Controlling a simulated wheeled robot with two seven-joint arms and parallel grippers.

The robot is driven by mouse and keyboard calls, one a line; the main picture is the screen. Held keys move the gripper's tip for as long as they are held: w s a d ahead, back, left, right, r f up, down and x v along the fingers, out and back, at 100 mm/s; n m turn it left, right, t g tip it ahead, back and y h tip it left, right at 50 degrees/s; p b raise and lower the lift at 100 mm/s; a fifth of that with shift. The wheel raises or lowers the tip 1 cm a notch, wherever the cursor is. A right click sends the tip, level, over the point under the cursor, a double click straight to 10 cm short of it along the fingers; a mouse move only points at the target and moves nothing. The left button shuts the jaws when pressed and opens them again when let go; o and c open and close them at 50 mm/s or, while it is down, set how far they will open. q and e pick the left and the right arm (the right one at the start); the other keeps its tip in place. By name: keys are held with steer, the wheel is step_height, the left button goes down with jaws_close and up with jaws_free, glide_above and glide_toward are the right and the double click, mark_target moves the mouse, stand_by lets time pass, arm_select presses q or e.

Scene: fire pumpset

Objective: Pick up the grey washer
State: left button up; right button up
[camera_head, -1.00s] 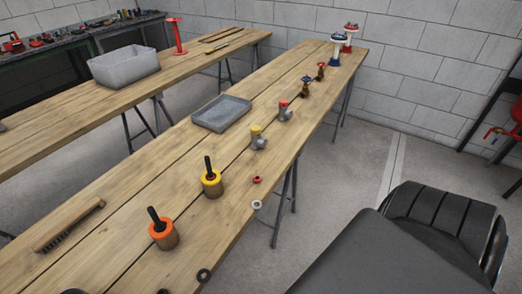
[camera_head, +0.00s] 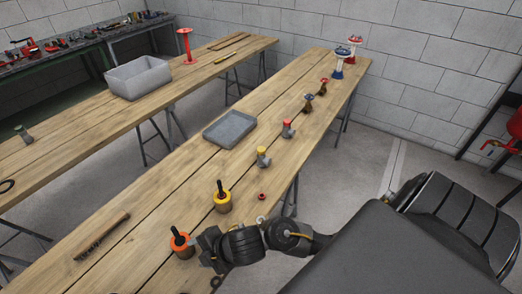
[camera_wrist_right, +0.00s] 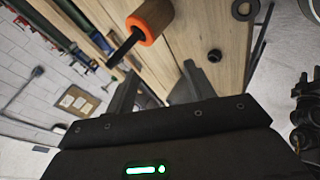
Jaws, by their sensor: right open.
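My right gripper (camera_head: 204,246) is over the near right edge of the front workbench, close to the orange-collared tool. In the right wrist view its two fingers (camera_wrist_right: 160,84) stand apart with nothing between them. A ring that looks like the grey washer (camera_wrist_right: 244,9) lies by the bench edge at the top of that view, beyond the fingers. In the head view my right arm hides the grey washer's place. A black washer (camera_head: 215,282) lies on the bench below the gripper and also shows in the wrist view (camera_wrist_right: 215,56). My left gripper is not in view.
The orange-collared tool (camera_head: 180,243) and yellow-collared tool (camera_head: 222,197) stand upright near the gripper. A red washer (camera_head: 262,197) lies by the bench edge. Valves and a grey tray (camera_head: 230,130) are farther back. A brush (camera_head: 102,237) lies at left.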

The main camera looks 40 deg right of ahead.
steer(key=w+f+n+g, duration=0.1)
steer(key=w+n+g, duration=0.1)
steer(key=n, duration=0.5)
steer(key=n+g+h, duration=0.5)
steer(key=n+g, duration=0.1)
steer(key=n, duration=0.6)
glide_above(261, 220)
steer(key=shift+s+d+f+b, duration=0.1)
steer(key=shift+f+b, duration=0.1)
steer(key=shift+f, duration=1.45)
steer(key=shift+s+d+f+b, duration=0.1)
steer(key=shift+f+b, duration=0.1)
steer(key=shift+f, duration=1.4)
steer(key=shift+a+f+p, duration=0.15)
steer(key=shift+f+p, duration=0.3)
steer(key=shift+f, duration=0.05)
step_height(261, 220, down, 4)
steer(key=shift+w+a+r+p, duration=0.15)
steer(key=shift+r+p, duration=0.1)
steer(key=shift+p, duration=0.25)
steer(key=shift+f, duration=0.35)
